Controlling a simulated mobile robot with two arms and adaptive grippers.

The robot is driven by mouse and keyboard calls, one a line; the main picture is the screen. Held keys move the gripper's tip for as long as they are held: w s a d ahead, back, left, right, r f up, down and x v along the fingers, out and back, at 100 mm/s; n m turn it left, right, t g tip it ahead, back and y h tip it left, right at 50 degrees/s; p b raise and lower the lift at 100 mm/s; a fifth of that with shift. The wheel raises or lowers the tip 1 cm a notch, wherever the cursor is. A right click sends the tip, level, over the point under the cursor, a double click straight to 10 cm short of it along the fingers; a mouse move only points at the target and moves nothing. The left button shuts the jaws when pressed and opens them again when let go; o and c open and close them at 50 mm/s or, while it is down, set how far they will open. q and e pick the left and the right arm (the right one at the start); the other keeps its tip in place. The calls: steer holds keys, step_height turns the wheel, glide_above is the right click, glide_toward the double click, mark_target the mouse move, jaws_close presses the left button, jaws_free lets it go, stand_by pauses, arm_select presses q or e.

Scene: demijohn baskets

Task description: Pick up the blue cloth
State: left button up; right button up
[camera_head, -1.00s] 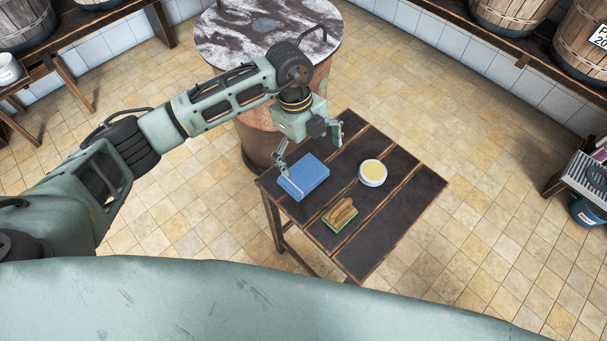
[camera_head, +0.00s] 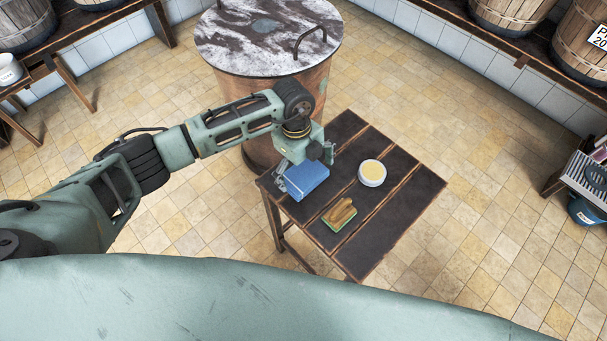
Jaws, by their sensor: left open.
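The blue cloth (camera_head: 307,181) is a folded block on the left part of the small dark wooden table (camera_head: 392,226). My left gripper (camera_head: 304,170) is low over the cloth, with its fingers spread. One finger shows at the cloth's left end, and the other is around its far right side. The gripper is open, and part of the cloth's far edge is hidden behind it. I cannot tell whether the fingers touch the cloth. My right gripper is out of view.
A round white tin with yellow content (camera_head: 372,173) and a brush on a green sponge-like block (camera_head: 340,214) lie on the table near the cloth. A large copper drum with a mottled lid (camera_head: 262,45) stands behind. The tiled floor (camera_head: 480,230) on the right is clear.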

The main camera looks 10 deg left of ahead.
mark_target(305, 175)
arm_select(q)
steer(key=shift+f, duration=0.25)
stand_by(0.3)
steer(key=c, duration=0.8)
steer(key=shift+r, duration=0.15)
step_height(305, 175, up, 5)
steer(key=shift+f, duration=0.15)
steer(key=s+d+r, duration=0.1)
steer(key=d+r, duration=0.1)
steer(key=d, duration=0.1)
steer(key=s+d+r+b, duration=0.1)
steer(key=s+d+r, duration=0.1)
steer(key=d, duration=0.2)
steer(key=s+d+r, duration=0.2)
steer(key=d, duration=0.1)
steer(key=shift+s+d+r, duration=0.2)
steer(key=shift+r, duration=0.1)
steer(key=shift+a, duration=0.1)
